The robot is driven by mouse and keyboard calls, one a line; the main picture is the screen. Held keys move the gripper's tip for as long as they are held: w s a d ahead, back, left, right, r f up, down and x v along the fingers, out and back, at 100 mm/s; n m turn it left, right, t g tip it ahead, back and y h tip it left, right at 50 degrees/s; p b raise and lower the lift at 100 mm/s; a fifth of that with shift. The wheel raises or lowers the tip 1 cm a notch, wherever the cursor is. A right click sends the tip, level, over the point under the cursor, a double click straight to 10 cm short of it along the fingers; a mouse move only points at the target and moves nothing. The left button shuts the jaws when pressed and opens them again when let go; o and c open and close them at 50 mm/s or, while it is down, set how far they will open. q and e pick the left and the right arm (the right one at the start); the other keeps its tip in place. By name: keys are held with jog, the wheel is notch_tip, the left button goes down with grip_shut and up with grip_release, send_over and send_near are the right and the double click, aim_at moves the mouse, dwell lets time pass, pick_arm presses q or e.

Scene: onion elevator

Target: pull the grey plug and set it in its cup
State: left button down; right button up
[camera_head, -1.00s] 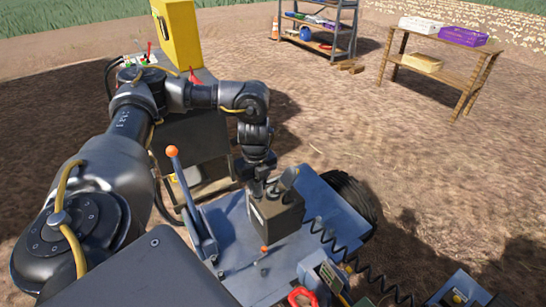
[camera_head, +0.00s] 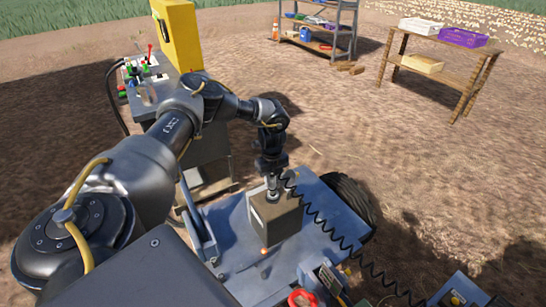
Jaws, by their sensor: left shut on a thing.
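My left gripper (camera_head: 271,171) points down over a dark brown box (camera_head: 277,215) on the blue machine deck (camera_head: 232,245). It is shut on the grey plug (camera_head: 272,188), which shows only as a small grey piece between the fingers and the box top. The arm hides part of it, and I cannot tell whether it is clear of its socket. A black coiled cable (camera_head: 335,231) runs up to the plug. I cannot make out the cup. My right gripper is not in view.
A grey cabinet with a yellow panel (camera_head: 178,38) stands behind my left arm. A lever (camera_head: 199,225) rises left of the box. A red ring-shaped part (camera_head: 301,298) is at the bottom edge. A metal shelf (camera_head: 330,22) and a wooden rack (camera_head: 435,55) stand far back.

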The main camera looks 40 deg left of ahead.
aim_at(273, 186)
pick_arm(q)
jog(key=shift+w+a+f, duration=0.15)
jog(key=shift+w+f, duration=0.15)
jog(key=shift+f, duration=0.1)
notch_tip(273, 186, down, 2)
jog(key=shift+w+p, duration=0.1)
jog(key=shift+p, duration=0.3)
jog(key=shift+a+f, duration=0.1)
jog(key=shift+f, duration=0.35)
jog(key=c, duration=1.2)
grip_release()
jog(key=shift+o, duration=0.2)
jog(key=shift+f, duration=0.1)
jog(key=shift+f+b, duration=0.3)
jog(key=shift+b, duration=0.35)
jog(key=r, duration=0.7)
jog(key=r+b, duration=0.1)
jog(key=r, duration=0.3)
jog(key=shift+s+r, duration=0.2)
jog(key=shift+s, duration=0.2)
